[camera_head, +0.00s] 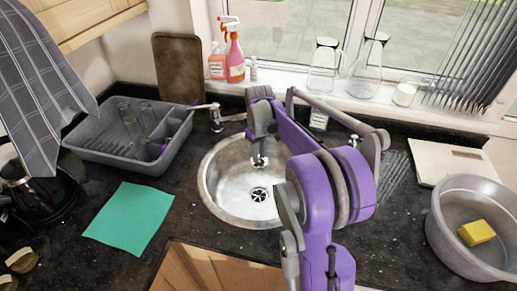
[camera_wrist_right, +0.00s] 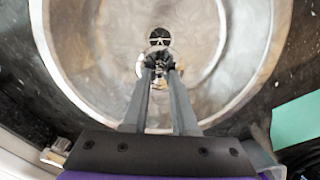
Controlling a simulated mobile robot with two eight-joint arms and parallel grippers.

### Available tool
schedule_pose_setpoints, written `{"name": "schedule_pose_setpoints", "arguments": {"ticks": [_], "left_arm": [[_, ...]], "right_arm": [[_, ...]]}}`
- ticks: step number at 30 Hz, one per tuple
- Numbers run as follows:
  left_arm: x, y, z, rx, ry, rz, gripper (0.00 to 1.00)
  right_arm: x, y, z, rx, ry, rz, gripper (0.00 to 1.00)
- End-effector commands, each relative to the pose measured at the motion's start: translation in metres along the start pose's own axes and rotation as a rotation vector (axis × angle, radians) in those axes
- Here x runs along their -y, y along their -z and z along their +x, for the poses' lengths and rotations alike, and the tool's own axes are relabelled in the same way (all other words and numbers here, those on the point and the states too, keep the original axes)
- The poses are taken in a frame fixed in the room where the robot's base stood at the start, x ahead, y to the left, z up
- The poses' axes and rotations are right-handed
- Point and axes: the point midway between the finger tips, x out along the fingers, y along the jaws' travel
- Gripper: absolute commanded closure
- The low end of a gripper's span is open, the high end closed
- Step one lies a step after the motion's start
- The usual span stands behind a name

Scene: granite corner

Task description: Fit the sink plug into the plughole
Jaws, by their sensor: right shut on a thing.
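My right gripper (camera_head: 259,158) reaches down into the round steel sink (camera_head: 217,190), and its fingers (camera_wrist_right: 160,68) come together at the tips in the wrist view. It is shut on the sink plug (camera_head: 260,163), a small piece with pale metal parts, mostly hidden by the fingers. The plughole (camera_head: 258,195) is a dark round opening with bright metal in the sink floor. In the head view the plug is above the sink floor, apart from the plughole, which lies on the nearer side. In the wrist view the plughole (camera_wrist_right: 160,38) shows just beyond the fingertips. My left gripper is not in view.
A tap (camera_head: 214,115) stands behind the sink. A grey drying rack (camera_head: 100,152) and a green cloth (camera_head: 128,217) are to the left. A grey basin (camera_head: 440,225) with a yellow sponge (camera_head: 476,232) and a white board (camera_head: 445,160) are to the right. Bottles and glassware line the windowsill.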

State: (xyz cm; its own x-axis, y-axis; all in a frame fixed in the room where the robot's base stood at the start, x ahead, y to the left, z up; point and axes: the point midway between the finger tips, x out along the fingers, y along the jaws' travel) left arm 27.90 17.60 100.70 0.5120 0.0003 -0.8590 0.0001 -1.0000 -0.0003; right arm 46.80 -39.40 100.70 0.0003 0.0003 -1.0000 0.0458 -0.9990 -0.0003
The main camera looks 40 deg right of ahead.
Motion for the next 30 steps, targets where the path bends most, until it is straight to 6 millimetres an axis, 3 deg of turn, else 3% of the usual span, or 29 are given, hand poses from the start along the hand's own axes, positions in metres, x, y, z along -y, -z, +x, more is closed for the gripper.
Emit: {"name": "schedule_pose_setpoints", "arguments": {"ticks": [3,15,30], "left_arm": [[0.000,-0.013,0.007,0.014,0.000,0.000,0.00],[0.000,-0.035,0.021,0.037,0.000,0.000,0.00],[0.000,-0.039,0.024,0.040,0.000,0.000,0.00]], "right_arm": [[0.000,-0.002,0.020,0.005,0.001,0.000,1.00],[0.000,-0.001,0.063,0.003,0.000,0.000,1.00],[0.000,0.000,0.071,0.000,0.000,0.000,1.00]]}}
